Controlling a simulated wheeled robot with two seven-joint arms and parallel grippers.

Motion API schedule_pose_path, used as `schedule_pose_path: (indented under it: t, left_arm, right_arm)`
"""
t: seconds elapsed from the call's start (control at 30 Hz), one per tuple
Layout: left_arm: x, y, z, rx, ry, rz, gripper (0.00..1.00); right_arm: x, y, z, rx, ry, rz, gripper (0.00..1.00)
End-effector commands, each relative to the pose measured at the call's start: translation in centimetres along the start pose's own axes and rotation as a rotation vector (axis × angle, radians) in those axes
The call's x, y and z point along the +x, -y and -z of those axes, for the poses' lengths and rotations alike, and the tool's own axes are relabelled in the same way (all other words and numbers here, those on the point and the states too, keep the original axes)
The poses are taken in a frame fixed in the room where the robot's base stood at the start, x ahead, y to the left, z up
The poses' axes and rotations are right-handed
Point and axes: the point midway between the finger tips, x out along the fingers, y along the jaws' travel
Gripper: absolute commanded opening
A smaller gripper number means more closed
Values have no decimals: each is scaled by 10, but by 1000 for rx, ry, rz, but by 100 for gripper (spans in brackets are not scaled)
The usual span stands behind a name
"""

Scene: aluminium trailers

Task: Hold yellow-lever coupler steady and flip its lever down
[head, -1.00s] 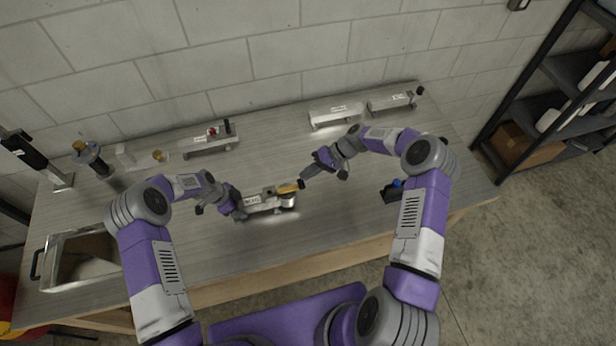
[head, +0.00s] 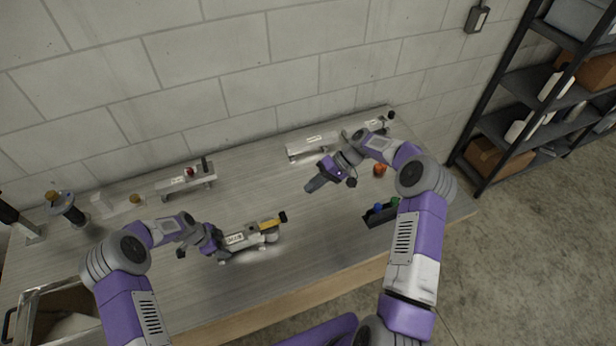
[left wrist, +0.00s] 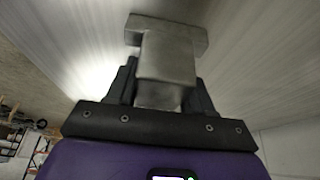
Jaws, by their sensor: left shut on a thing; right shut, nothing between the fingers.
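The yellow-lever coupler (head: 236,239) is a silver body with a white label, lying along the front middle of the bench. Its yellow lever (head: 269,224) points toward the right end, and its black tip stands out past the body; its exact tilt is hard to tell. My left gripper (head: 218,247) is shut on the coupler's left end. In the left wrist view, the jaws (left wrist: 163,92) clasp a grey metal T-shaped part of the coupler (left wrist: 167,55). My right gripper (head: 314,186) is shut and empty, up and right of the lever, apart from it.
A red-knobbed coupler (head: 186,182) stands at the back left, and more silver couplers (head: 312,146) at the back right. A dark tray (head: 381,214) with blue and green knobs lies right. Bench between the couplers is clear.

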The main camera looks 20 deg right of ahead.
Motion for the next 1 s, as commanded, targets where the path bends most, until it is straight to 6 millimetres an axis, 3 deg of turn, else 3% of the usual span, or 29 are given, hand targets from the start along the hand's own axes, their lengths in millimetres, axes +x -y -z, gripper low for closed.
schedule_pose_path:
  t: [0.03, 0.07, 0.23, 0.63, 1.0]
  left_arm:
    - [1, -1, -1, 1, 2, -1, 7]
    - [1, -1, -1, 1, 2, -1, 56]
    - [1, 0, -1, 1, 1, -1, 81]
    - [-10, 1, 0, 0, 0, 2, 81]
    - [-84, 1, 0, 0, 0, 4, 81]
  right_arm:
    - [0, 0, 0, 0, 0, 0, 0]
    - [0, 0, 0, 0, 0, 0, 0]
    - [0, 0, 0, 0, 0, 0, 0]
    - [0, 0, 0, 0, 0, 0, 0]
    - [0, 0, 0, 0, 0, 0, 0]
